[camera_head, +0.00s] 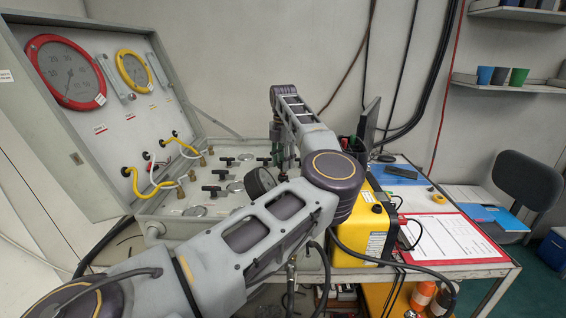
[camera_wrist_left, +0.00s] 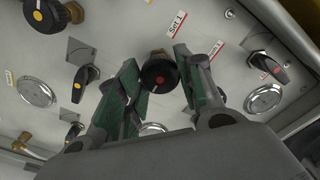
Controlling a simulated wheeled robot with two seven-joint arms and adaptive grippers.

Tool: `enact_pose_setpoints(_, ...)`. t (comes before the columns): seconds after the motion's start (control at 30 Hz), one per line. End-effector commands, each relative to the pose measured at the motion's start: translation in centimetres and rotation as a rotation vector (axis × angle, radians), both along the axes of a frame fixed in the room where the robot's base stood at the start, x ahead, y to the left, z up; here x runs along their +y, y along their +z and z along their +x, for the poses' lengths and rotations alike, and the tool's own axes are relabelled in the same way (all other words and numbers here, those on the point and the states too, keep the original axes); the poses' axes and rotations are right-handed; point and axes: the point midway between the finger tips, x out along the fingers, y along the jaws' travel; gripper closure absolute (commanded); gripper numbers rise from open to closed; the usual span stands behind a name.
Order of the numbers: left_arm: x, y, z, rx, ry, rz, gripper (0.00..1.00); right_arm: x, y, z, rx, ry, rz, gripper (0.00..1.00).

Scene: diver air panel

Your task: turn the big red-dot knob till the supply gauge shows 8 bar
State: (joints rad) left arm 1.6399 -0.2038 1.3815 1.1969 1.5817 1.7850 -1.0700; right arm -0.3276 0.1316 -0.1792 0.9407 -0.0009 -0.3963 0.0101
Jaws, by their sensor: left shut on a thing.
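The big knob (camera_wrist_left: 158,72) is black with a red dot on its face and stands on a brass stem, near a "Set 1" label. My left gripper (camera_wrist_left: 160,84) has its green-padded fingers on either side of this knob and is shut on it. In the head view the left gripper (camera_head: 281,155) points down at the panel, and the arm hides the knob. A red-rimmed gauge (camera_head: 66,72) and a yellow-rimmed gauge (camera_head: 134,71) sit in the open lid. Their scales are too small to read, and I cannot tell which is the supply gauge. My right gripper is out of view.
A yellow-dot knob (camera_wrist_left: 45,14) and a red-dot lever (camera_wrist_left: 266,67) flank the held knob. Black T-handles (camera_head: 215,190) and yellow hoses (camera_head: 150,185) crowd the panel. A yellow case (camera_head: 362,235) and a red-edged clipboard (camera_head: 440,238) are to the right.

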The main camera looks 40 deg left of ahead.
Motion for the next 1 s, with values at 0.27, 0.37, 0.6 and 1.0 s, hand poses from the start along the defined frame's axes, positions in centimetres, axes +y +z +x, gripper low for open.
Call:
enact_pose_setpoints(0.27, 0.03, 0.16, 0.07, -0.003, -0.016, 0.002, 0.87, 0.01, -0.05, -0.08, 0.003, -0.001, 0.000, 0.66)
enact_pose_setpoints(0.37, 0.03, 0.16, 0.07, -0.003, -0.015, 0.002, 0.87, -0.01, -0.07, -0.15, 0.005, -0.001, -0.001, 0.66)
enact_pose_setpoints(0.6, 0.03, 0.13, 0.05, -0.003, -0.015, 0.002, 0.45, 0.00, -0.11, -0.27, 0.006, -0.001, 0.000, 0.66)
enact_pose_setpoints(1.0, 0.02, 0.11, 0.01, -0.001, -0.014, 0.001, 0.41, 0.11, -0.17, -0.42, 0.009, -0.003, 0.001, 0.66)
